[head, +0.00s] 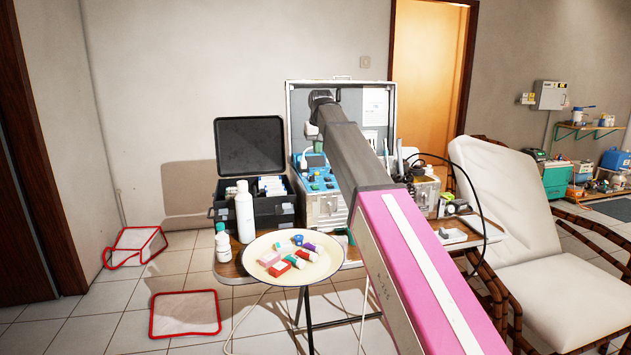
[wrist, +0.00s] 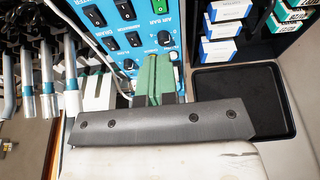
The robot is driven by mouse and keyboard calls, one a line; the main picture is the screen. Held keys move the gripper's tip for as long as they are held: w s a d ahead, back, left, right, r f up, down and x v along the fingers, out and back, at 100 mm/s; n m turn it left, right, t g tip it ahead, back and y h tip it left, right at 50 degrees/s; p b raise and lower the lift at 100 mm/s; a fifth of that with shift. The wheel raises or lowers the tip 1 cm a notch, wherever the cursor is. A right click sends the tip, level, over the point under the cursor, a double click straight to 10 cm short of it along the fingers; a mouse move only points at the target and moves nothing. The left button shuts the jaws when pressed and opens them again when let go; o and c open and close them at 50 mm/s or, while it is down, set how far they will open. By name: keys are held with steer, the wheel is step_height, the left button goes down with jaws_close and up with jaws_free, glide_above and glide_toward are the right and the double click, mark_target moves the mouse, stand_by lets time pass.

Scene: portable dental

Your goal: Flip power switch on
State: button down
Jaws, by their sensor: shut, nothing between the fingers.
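The blue control panel (head: 326,208) of the dental unit stands in an open silver case in the head view, partly behind my arm. In the wrist view the panel (wrist: 112,68) carries black rocker switches, such as one at the upper left (wrist: 95,17) and one lower down (wrist: 105,46). A green rocker switch (wrist: 163,10) is at the top. Labels are only partly legible; I cannot tell which switch is the power one. My gripper (wrist: 157,66) has green fingers, shut and empty, close in front of the panel below the green switch. I cannot tell whether they touch it.
Dental handpieces with hoses (wrist: 46,85) hang left of the panel. A black case (head: 250,205) with small boxes stands at its other side. A round tray (head: 255,268) of small items and a white bottle (head: 245,212) are near. A white dental chair (head: 505,195) stands right.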

glide_toward(315, 186)
steer(key=x, duration=0.5)
steer(key=shift+s+f, duration=0.15)
steer(key=shift+f, duration=0.95)
steer(key=shift+s+d+f, duration=0.1)
steer(key=shift+f, duration=0.15)
steer(key=shift+w+a+r, duration=0.2)
steer(key=shift+w+r, duration=0.2)
steer(key=shift+w, duration=0.3)
steer(key=shift+r, duration=0.1)
